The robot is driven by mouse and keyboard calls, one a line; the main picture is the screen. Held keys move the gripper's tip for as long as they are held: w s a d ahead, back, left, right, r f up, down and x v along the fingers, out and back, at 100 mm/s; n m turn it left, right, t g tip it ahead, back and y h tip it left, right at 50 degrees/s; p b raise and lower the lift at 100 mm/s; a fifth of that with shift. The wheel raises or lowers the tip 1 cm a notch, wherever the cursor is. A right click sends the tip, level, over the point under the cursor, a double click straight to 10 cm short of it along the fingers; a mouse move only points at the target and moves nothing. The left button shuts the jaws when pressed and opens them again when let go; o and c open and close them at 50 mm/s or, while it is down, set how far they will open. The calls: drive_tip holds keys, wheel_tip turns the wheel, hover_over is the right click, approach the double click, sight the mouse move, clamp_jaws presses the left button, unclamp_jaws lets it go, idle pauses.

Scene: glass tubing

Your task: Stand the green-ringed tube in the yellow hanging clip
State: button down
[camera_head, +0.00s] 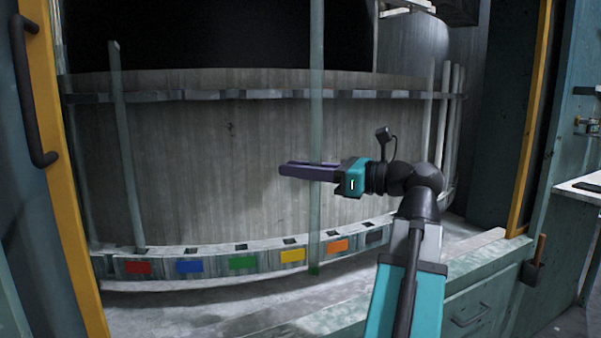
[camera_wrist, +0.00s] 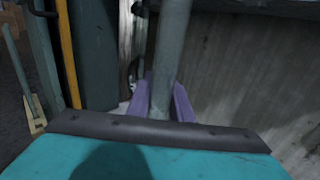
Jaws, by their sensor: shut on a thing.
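My gripper (camera_head: 298,170) has purple fingers shut on a long, clear greenish tube (camera_head: 316,125), which stands nearly upright. The wrist view shows the tube (camera_wrist: 171,45) between the fingers (camera_wrist: 165,103). The yellow label (camera_head: 292,256) is on the ledge front, with a dark socket (camera_head: 290,241) above it. The dark upper rail (camera_head: 270,94) carries the clips; I cannot tell their colours. The tube crosses in front of this rail, and its top is out of view.
Red (camera_head: 138,267), blue (camera_head: 189,267), green (camera_head: 242,262) and orange (camera_head: 338,246) labels line the ledge. Another tube (camera_head: 127,150) stands at the red place. More tubes (camera_head: 446,125) stand at the right. Yellow posts (camera_head: 75,220) frame the opening.

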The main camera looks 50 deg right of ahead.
drive_tip(key=shift+w+d, duration=2.5)
drive_tip(key=shift+w, duration=1.7)
drive_tip(key=shift+w+d, duration=2.45)
drive_tip(key=shift+w, duration=1.75)
wheel_tip(320, 180, down, 7)
drive_tip(key=b, duration=0.2)
drive_tip(key=shift+r, duration=0.1)
drive_tip(key=c, duration=1.5)
unclamp_jaws()
drive_tip(key=p+v, duration=0.3)
drive_tip(key=v, duration=1.1)
